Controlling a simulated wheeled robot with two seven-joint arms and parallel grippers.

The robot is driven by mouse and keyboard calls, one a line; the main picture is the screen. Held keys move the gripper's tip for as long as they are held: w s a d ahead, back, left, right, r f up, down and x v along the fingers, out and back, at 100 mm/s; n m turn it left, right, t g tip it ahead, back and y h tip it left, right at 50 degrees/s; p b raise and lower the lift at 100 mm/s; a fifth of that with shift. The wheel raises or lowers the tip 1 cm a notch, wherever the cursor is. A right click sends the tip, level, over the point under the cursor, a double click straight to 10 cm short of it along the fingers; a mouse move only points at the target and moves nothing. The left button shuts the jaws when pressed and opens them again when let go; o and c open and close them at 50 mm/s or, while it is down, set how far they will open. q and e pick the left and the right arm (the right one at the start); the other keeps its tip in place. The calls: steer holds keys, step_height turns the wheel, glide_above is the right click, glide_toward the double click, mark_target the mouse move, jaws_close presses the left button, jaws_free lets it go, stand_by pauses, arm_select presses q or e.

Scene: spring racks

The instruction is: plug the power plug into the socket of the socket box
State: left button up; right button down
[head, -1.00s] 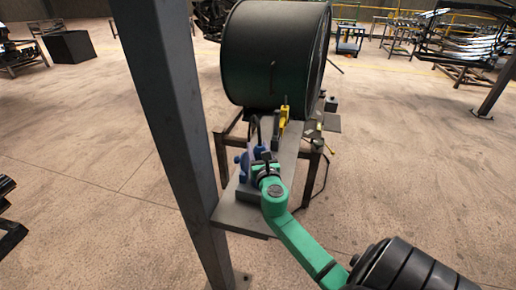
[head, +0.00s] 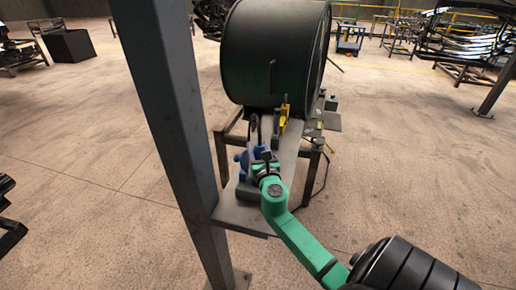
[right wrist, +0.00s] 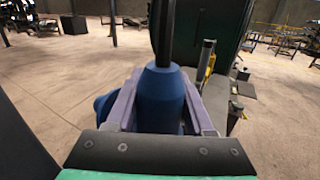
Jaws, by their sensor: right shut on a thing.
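The power plug (right wrist: 160,98) is a dark blue body with a black cable leaving its top. My right gripper (right wrist: 160,112) is shut on it, with a finger on either side, in the right wrist view. In the head view the right gripper (head: 265,161) is over the near end of the narrow bench, and the plug is largely hidden by it. Another blue part (head: 241,158), possibly the socket of the socket box, is just left of the gripper. It also shows in the right wrist view (right wrist: 102,103), partly behind the left finger. The plug's lower end and the socket opening are hidden.
The narrow grey bench (head: 240,212) stands beside a tall grey post (head: 165,110) on its left. A large dark drum (head: 273,55) rests at the bench's far end. A yellow tool (head: 284,115) stands beyond the gripper. Open floor lies on the right.

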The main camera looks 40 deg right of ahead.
stand_by(0.5)
steer(key=shift+f+b, duration=2.05)
steer(key=shift+f, duration=0.25)
steer(key=shift+c, duration=1)
jaws_free()
steer(key=shift+s, duration=0.1)
steer(key=shift+d, duration=0.15)
